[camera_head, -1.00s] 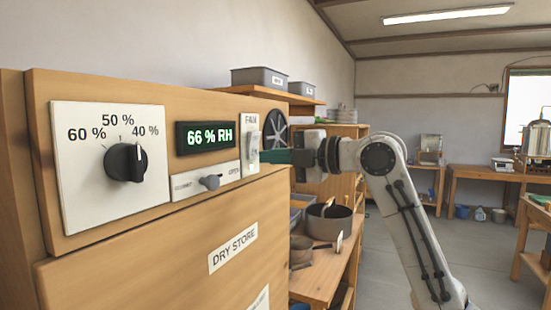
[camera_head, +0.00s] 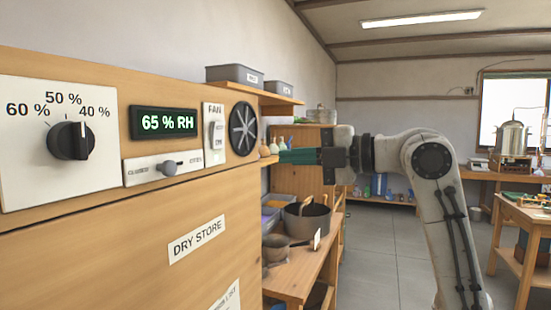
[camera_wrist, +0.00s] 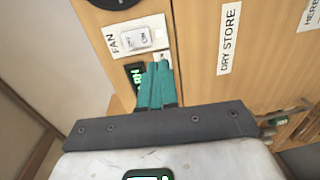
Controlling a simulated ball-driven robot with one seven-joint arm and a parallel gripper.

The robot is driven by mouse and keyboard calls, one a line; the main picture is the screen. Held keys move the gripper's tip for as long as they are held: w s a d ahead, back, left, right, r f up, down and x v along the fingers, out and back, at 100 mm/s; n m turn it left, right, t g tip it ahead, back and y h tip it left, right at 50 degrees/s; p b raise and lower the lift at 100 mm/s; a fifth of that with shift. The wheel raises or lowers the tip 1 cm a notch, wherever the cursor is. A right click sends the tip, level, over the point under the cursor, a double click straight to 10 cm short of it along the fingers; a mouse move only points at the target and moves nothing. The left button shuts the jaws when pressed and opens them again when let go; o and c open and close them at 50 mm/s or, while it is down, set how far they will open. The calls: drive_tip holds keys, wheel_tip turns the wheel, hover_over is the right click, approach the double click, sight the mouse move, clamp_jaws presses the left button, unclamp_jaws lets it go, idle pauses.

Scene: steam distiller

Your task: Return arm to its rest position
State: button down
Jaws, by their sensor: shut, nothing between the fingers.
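My gripper (camera_head: 284,157) has green fingers pressed together with nothing between them. In the head view it stands to the right of the wooden dry store cabinet (camera_head: 120,245), level with the fan's lower edge, and my arm extends to its right. In the wrist view the shut fingers (camera_wrist: 158,72) point toward the cabinet front, just below the fan switch (camera_wrist: 130,39). They partly cover the green display (camera_wrist: 135,72). I cannot tell the exact gap between the fingertips and the cabinet.
The cabinet bears a dial (camera_head: 70,140) pointing near 40 %, a display (camera_head: 164,122) reading 65 % RH, a vent slider (camera_head: 169,168) and a round fan (camera_head: 243,128). A shelf with pots (camera_head: 307,222) stands beyond. Open floor (camera_head: 385,255) lies around my arm.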

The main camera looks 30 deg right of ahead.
drive_tip(key=shift+s+d, duration=0.15)
drive_tip(key=shift+s, duration=0.15)
idle(0.4)
